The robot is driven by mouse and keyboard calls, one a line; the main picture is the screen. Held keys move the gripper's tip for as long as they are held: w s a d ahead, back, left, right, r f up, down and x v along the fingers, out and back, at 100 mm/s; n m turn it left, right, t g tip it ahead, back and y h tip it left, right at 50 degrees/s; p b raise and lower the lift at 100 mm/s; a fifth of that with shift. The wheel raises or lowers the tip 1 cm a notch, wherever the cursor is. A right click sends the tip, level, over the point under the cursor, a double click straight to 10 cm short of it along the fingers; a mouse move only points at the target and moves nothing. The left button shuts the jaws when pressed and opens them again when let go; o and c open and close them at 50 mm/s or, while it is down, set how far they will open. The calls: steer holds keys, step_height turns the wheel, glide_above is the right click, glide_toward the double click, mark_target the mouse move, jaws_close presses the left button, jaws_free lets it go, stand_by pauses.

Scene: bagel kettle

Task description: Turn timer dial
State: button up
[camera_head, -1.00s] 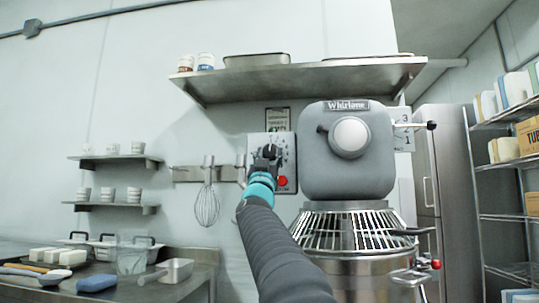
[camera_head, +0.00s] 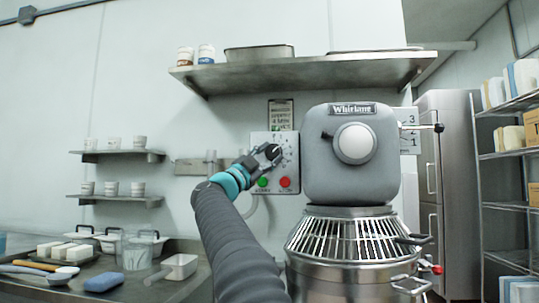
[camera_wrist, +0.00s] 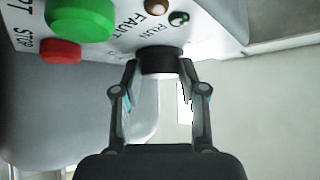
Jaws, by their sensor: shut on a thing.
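The timer dial is a black round knob (camera_wrist: 160,60) on a white control panel, and in the wrist view it sits between my two fingertips. My gripper (camera_wrist: 160,70) is shut on it, one finger on each side. In the head view my gripper (camera_head: 268,155) reaches the panel (camera_head: 259,137) from the lower left and partly covers the dial (camera_head: 275,150). Markings around the dial are too small to read. A green button (camera_head: 263,182) and a red stop button (camera_head: 285,182) sit below it; the green button (camera_wrist: 80,18) is also large in the wrist view.
A large grey mixer (camera_head: 345,180) with a wire bowl guard (camera_head: 350,236) stands close to the right of the panel. A steel shelf (camera_head: 300,72) runs above. A counter (camera_head: 130,285) with tubs and utensils lies at lower left.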

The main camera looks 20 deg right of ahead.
steer(key=shift+m+g, duration=0.5)
steer(key=shift+m, duration=0.1)
steer(key=o, duration=1.2)
steer(key=shift+c, duration=0.2)
steer(key=v, duration=1.2)
steer(key=shift+s+r, duration=0.1)
steer(key=shift+r, duration=0.05)
